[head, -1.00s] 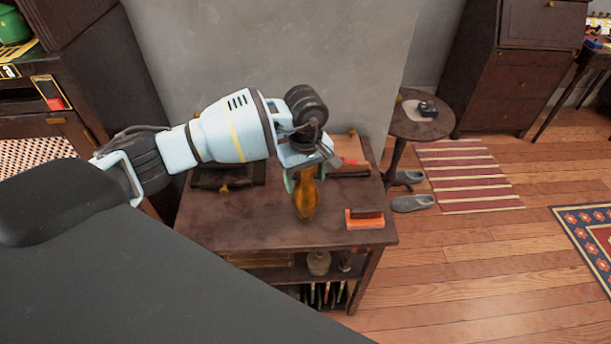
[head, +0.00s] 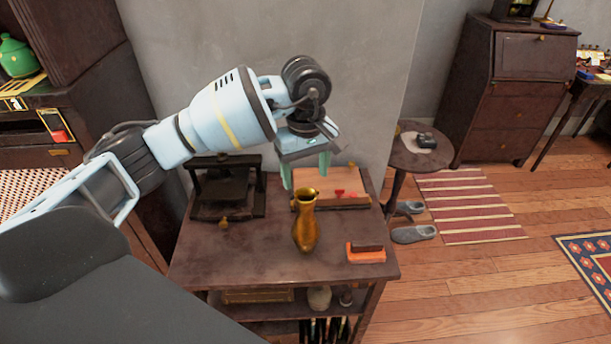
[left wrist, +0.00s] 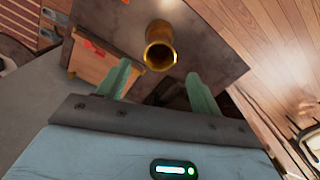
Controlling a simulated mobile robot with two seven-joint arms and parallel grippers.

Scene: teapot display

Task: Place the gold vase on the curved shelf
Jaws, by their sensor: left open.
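The gold vase (head: 305,228) stands upright on the dark wooden table (head: 215,252) in the head view. My left gripper (head: 305,180) is open and empty, above and slightly behind the vase mouth, apart from it. In the left wrist view the vase (left wrist: 160,48) shows beyond the spread green fingertips (left wrist: 162,75), with its mouth toward the camera. No curved shelf can be made out for certain. My right gripper is not in view.
A wooden box with red marks (head: 335,188) and a dark press-like object (head: 225,187) stand at the table's back. An orange block (head: 365,253) lies right of the vase. A small round table (head: 421,155) stands to the right.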

